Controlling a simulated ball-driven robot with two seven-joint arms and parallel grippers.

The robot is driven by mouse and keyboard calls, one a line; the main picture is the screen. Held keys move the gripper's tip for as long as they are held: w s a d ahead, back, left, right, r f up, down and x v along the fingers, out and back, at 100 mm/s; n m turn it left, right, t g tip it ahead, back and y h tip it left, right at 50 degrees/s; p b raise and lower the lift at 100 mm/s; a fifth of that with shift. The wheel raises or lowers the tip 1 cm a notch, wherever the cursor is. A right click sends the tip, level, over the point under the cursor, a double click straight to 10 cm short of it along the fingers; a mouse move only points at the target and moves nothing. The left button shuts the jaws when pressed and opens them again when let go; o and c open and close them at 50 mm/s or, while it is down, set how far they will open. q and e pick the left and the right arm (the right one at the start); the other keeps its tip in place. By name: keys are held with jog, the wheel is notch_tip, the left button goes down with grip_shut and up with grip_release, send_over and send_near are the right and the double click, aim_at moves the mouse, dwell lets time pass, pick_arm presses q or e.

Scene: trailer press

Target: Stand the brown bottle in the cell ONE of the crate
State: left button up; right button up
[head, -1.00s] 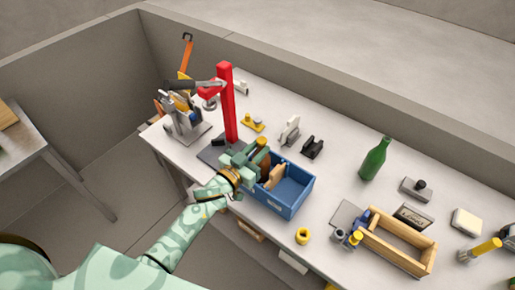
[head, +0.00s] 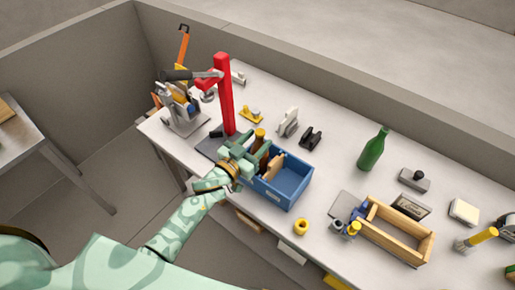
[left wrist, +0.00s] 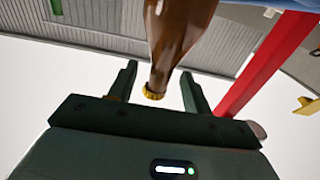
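The brown bottle (head: 260,147) with a yellow cap stands upright at the left end of the blue crate (head: 290,190). A tan divider shows inside the crate; its cell labels cannot be read. My left gripper (head: 246,152) is at the bottle's left side, level with its upper part. In the left wrist view, the bottle (left wrist: 178,35) appears cap-down between the fingers of my left gripper (left wrist: 160,85), with a gap on each side, so the gripper is open. The bottle's base is hidden. Only a cropped part of my right arm seems to show at the right edge.
A red press column (head: 224,100) stands close behind the left gripper. A green bottle (head: 373,150) stands to the right. A wooden box (head: 398,238) and a yellow ring (head: 301,226) lie toward the front. Free table lies between crate and green bottle.

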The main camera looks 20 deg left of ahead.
pick_arm(q)
jog(key=shift+f, duration=0.15)
jog(key=shift+s+a, duration=0.1)
jog(key=shift+s, duration=0.05)
jog(key=v, duration=1.6)
jog(key=s+a+f+g+y, duration=0.2)
jog(key=s+f, duration=0.1)
jog(key=f, duration=0.5)
jog(key=s+a+f+g+y+b, duration=0.1)
jog(key=s+f+g, duration=0.15)
jog(key=f, duration=0.45)
jog(key=s+a+f+g+y, duration=0.2)
jog(key=s+f, duration=0.1)
jog(key=f, duration=0.5)
jog(key=s+d+f+g+y+b, duration=0.1)
jog(key=s+f+g+b, duration=0.5)
jog(key=s+f, duration=1.6)
jog(key=s+g, duration=0.3)
jog(key=shift+f+g, duration=0.35)
jog(key=shift+f, duration=0.05)
